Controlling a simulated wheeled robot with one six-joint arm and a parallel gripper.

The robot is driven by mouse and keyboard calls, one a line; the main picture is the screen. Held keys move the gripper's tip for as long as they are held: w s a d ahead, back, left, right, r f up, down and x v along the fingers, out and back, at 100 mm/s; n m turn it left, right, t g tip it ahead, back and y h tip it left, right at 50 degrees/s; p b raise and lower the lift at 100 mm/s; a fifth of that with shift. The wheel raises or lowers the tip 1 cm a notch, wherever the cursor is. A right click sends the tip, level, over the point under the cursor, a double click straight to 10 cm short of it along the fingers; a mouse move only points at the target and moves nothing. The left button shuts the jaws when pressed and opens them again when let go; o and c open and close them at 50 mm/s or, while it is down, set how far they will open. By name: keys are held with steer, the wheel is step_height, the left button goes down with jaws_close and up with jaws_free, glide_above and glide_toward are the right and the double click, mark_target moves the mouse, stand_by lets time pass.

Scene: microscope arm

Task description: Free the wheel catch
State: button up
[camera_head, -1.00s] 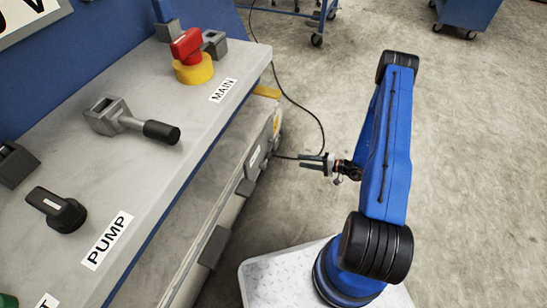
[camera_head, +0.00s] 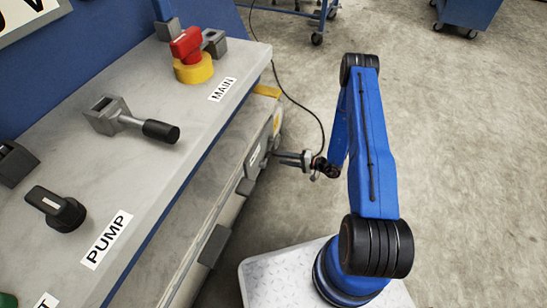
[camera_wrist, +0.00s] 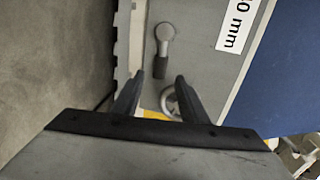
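My gripper (camera_head: 277,157) is beside the front side of the bench, below its top, in the head view. In the wrist view my gripper (camera_wrist: 157,78) has its two dark fingers apart, with nothing held between them. A small lever (camera_wrist: 165,32) with a round grey pivot and a dark grip is on a grey panel beyond the fingertips; its grip points toward the gap between them. I cannot tell whether this lever is the wheel catch. A round metal part (camera_wrist: 170,101) beside yellow is partly hidden behind the right finger.
A label reading "0 mm" (camera_wrist: 236,25) is cut off beside the lever. The bench top (camera_head: 140,180) carries a red switch (camera_head: 187,45) on a yellow base, a grey lever (camera_head: 130,121) and a black knob (camera_head: 57,209). Open floor (camera_head: 460,150) lies to the right.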

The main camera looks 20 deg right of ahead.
mark_target(267, 159)
steer(key=x, duration=0.6)
steer(key=shift+w+a, duration=0.1)
jaws_close()
